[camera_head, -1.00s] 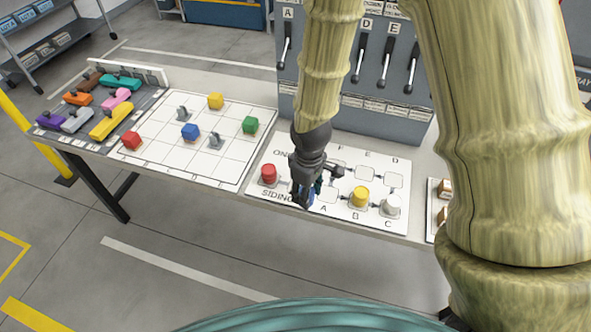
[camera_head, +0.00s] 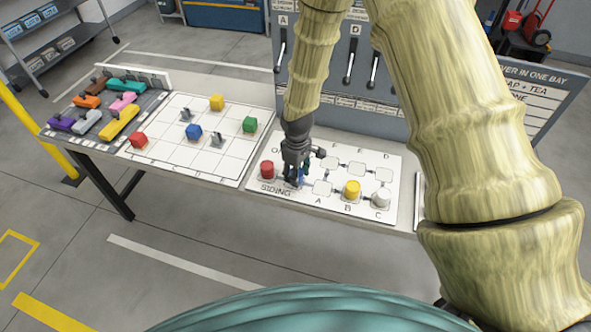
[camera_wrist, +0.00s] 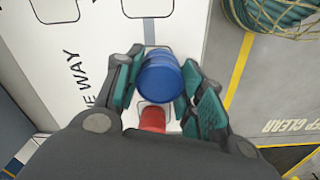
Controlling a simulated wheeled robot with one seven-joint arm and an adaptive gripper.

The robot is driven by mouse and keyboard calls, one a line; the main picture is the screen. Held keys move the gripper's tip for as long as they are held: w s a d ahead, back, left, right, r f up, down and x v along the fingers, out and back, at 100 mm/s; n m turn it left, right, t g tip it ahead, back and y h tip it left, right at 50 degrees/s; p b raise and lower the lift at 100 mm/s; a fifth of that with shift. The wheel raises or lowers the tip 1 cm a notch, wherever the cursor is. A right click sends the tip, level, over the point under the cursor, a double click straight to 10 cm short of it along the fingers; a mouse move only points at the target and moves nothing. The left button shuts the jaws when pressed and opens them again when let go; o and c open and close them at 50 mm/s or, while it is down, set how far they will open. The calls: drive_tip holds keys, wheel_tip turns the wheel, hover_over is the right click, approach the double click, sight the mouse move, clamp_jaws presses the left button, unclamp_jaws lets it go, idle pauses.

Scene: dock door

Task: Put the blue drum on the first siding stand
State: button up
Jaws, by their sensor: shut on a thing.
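The blue drum (camera_wrist: 160,75) is between the green-padded fingers of my gripper (camera_wrist: 165,92) in the wrist view. My gripper (camera_head: 293,182) is shut on it. In the head view the blue drum is mostly hidden by the fingers, above the white siding board (camera_head: 300,202). The gripper is just right of the red drum (camera_head: 267,170). The stand marked A (camera_head: 321,188) is empty. The yellow drum (camera_head: 352,189) is by letter B and the white drum (camera_head: 381,197) by letter C. The red drum also shows below the blue one in the wrist view (camera_wrist: 153,118).
A white grid board (camera_head: 225,125) with coloured cubes and grey pieces lies to the left. Beyond it is a tray (camera_head: 75,135) of coloured handled blocks. A grey lever panel (camera_head: 345,95) stands behind the siding board. Open floor lies in front of the table.

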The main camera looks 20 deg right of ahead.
drive_tip(key=shift+w+f, duration=0.2)
drive_tip(key=shift+f, duration=0.05)
drive_tip(key=shift+w+f, duration=0.75)
drive_tip(key=shift+w, duration=0.2)
drive_tip(key=shift+c, duration=0.4)
drive_tip(key=o, duration=0.9)
drive_tip(key=shift+w, duration=0.1)
drive_tip(key=shift+o, duration=1)
drive_tip(key=shift+s+r, duration=0.1)
drive_tip(key=shift+s, duration=0.1)
drive_tip(key=shift+s+r, duration=0.3)
drive_tip(key=shift+s, duration=0.1)
drive_tip(key=shift+w+a+f, duration=0.1)
drive_tip(key=shift+w+f, duration=0.1)
drive_tip(key=shift+w, duration=0.25)
wheel_tip(320, 180, up, 12)
drive_tip(key=b, duration=0.4)
drive_tip(key=shift+s, duration=0.2)
